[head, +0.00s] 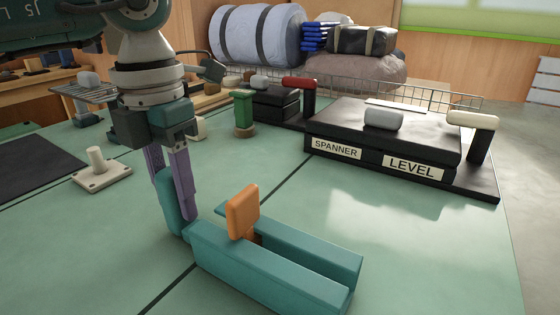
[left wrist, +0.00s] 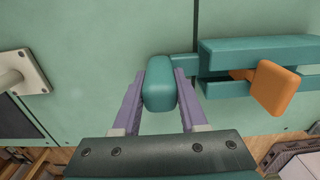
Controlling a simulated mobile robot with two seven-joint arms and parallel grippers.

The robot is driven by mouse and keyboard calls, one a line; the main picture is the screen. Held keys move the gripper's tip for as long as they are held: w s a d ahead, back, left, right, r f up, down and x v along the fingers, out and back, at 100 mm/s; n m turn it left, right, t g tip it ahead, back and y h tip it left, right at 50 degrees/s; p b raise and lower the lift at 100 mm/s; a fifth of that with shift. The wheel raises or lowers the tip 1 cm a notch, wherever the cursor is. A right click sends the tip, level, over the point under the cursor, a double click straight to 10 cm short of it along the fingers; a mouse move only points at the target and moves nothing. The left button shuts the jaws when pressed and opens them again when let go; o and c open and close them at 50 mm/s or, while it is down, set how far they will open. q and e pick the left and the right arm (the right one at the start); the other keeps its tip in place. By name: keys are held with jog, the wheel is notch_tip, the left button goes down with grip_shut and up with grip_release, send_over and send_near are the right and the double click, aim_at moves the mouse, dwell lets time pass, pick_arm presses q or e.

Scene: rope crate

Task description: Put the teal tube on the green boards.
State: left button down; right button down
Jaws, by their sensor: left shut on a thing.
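The teal tube (head: 273,270) is a long teal piece of two parallel bars with a rounded grip at its left end. It shows also in the left wrist view (left wrist: 255,48), where its rounded grip sits between my finger pads. An orange block (head: 242,212) stands up between the bars. My left gripper (head: 182,212), with purple fingers, is shut on the rounded grip, pointing down. The green boards (head: 420,235) are the pale green surface with dark seams below it. I cannot tell whether the tube touches them. My right gripper is not in view.
Black cases labelled SPANNER and LEVEL (head: 390,140) stand at the back right, with a cream-topped handle beside them. A green peg (head: 244,115) stands behind my gripper. A beige base with a post (head: 101,172) is at left. The boards right of the tube are clear.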

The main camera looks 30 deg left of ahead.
pick_arm(q)
jog(key=shift+f, duration=0.15)
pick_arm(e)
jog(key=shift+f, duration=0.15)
pick_arm(q)
jog(key=shift+c, duration=1.8)
grip_release()
notch_tip(320, 180, up, 10)
jog(key=shift+f+p, duration=0.1)
jog(key=shift+p, duration=0.6)
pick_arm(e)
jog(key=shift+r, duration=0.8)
